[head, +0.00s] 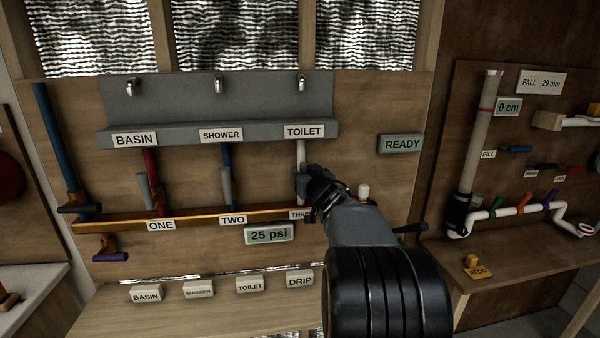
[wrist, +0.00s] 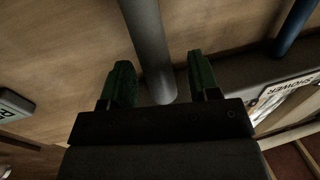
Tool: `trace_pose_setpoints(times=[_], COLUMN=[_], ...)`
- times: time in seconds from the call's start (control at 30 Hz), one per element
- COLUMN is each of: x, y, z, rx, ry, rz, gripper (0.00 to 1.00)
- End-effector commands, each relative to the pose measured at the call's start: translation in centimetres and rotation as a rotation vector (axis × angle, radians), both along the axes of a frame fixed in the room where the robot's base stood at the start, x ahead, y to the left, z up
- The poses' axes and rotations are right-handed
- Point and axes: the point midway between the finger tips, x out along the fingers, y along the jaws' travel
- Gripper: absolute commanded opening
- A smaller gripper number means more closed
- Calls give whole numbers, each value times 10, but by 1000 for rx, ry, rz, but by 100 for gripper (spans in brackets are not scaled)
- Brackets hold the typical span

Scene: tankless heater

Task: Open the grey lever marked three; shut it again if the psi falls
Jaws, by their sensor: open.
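The THREE label (head: 299,215) shows under the orange-brown pipe, partly covered by my gripper (head: 309,186). In the head view the lever above it is mostly hidden by my gripper. In the wrist view my gripper (wrist: 162,78) is open. A grey rod (wrist: 151,40), seemingly lever three, runs between its green fingers, and its rounded end lies near the palm. I see gaps on both sides, and no finger is clearly closed on it. The gauge (head: 269,234) reads 25 psi.
Upright grey levers stand above ONE (head: 143,190) and TWO (head: 226,188), left of my gripper. A READY sign (head: 402,144) is on the wall to the right. The grey shelf (head: 215,132) with taps is above. Labelled blocks, including DRIP (head: 300,280), stand below.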

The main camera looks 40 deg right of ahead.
Motion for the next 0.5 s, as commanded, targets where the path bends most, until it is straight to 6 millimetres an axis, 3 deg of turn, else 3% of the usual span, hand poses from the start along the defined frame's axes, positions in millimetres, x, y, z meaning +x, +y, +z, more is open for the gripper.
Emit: trace_pose_setpoints(times=[0.2,0.5], x=[20,25], y=[-5,-6], z=[0,0], rx=[-2,-1], ry=[1,0], rz=[1,1], gripper=[56,56])
